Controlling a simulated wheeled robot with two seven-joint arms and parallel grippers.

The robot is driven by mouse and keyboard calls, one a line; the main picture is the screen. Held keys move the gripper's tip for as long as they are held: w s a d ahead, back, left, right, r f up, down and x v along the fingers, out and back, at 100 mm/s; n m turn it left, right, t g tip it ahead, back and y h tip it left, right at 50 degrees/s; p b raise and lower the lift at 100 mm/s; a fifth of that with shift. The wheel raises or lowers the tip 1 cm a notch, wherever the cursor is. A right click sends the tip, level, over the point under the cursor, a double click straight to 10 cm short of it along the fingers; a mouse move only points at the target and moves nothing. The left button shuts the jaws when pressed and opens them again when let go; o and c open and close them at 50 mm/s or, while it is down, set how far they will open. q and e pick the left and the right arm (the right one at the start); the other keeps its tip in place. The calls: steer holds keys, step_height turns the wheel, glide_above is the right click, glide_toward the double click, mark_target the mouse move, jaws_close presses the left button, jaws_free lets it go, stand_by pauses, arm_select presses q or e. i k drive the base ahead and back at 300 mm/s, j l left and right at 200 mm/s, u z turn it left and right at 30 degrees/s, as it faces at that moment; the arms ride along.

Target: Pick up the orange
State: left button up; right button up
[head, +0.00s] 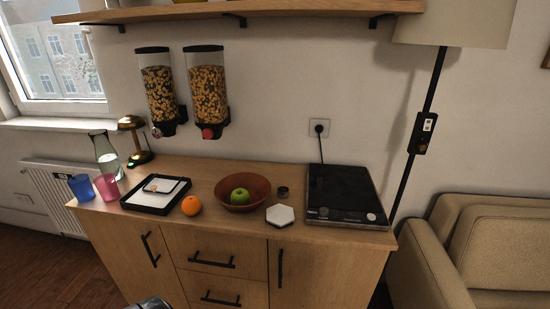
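The orange (191,205) sits on the wooden cabinet top (232,221), near its front edge. It is between the black-rimmed tray (149,207) on its left and the brown bowl (250,206) on its right, and nothing covers it. Neither of my grippers can be made out. Only a small grey rounded piece, which looks like part of my own body, shows at the bottom edge, well below the orange.
The bowl holds a green apple (240,196). Blue (82,187) and pink (107,187) cups and a glass carafe (106,158) stand left. A white hexagonal piece (280,215) and black hob (345,193) are right. Cereal dispensers (207,90) hang above.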

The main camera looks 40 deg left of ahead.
mark_target(191, 205)
steer(key=u, duration=2.15)
